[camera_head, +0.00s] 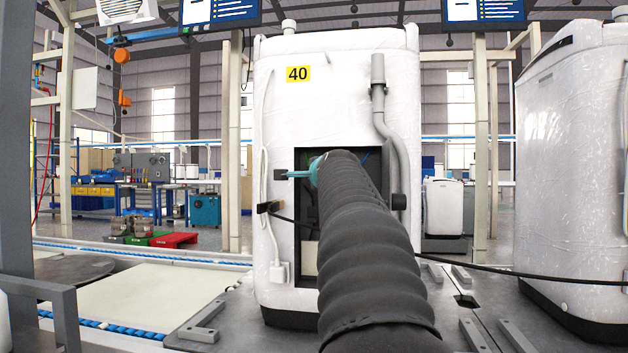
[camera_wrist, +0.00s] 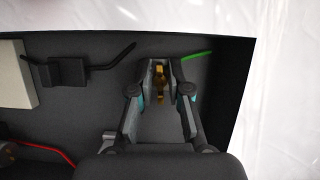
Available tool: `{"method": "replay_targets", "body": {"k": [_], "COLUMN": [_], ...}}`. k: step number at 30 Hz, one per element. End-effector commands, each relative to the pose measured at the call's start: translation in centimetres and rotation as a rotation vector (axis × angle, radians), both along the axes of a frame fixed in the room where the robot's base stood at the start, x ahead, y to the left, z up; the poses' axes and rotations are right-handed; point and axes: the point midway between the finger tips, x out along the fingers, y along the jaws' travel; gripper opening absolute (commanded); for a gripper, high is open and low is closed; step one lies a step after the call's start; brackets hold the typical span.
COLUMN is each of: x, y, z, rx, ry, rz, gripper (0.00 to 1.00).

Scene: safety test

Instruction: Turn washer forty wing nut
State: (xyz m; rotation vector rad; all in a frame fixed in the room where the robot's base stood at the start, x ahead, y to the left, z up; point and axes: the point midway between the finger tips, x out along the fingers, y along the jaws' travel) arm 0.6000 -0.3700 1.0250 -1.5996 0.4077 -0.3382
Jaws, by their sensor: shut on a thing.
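A white washer (camera_head: 335,95) wrapped in clear film stands straight ahead, with a yellow label "40" (camera_head: 298,74) on its upper left. A dark rectangular opening in its back shows behind my arm. My arm reaches into this opening, and it hides much of the inside in the head view. In the wrist view, my gripper (camera_wrist: 160,75) is shut on a small brass-coloured wing nut (camera_wrist: 159,77) against the dark inner wall. The nut shows between the two fingertips. Its exact turn angle is hard to tell.
A green wire (camera_wrist: 197,54) runs right of my fingertips; a black bracket (camera_wrist: 68,72) and red wire (camera_wrist: 50,149) lie left. A grey hose (camera_head: 390,130) hangs by the opening. A black cable (camera_head: 470,266) stretches right towards another wrapped washer (camera_head: 570,150).

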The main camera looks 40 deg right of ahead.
Motion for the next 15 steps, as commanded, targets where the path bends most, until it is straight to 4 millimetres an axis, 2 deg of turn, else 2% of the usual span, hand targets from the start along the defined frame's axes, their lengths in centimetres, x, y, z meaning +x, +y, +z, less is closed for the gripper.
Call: {"method": "replay_targets", "body": {"k": [15], "x": [0.0], "y": [-0.02], "z": [-0.05], "rx": [0.027], "ry": [-0.03], "rz": [0.0], "gripper": [0.0]}}
